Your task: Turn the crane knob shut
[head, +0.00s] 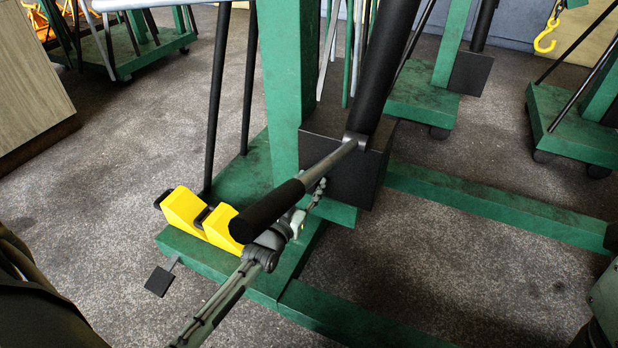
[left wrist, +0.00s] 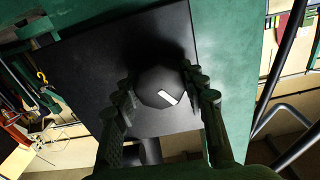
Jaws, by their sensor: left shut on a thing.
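The crane knob (left wrist: 158,88) is a dark, faceted, rounded knob with a white mark slanting down to the right. It sits on the face of a black box (left wrist: 75,70) in the left wrist view. My left gripper (left wrist: 162,92) has a finger on either side of the knob and is shut on it. In the head view my left gripper (head: 318,192) reaches the lower left side of the black box (head: 358,170), partly under the crane's handle; the knob cannot be made out there. My right gripper is not in view.
The pump handle (head: 268,210), with a black grip, juts toward me just above my left gripper. The green post (head: 285,70) and green base legs (head: 470,205) surround the box. Yellow blocks (head: 185,208) sit at the left. More cranes stand behind; the floor (head: 430,280) at right is clear.

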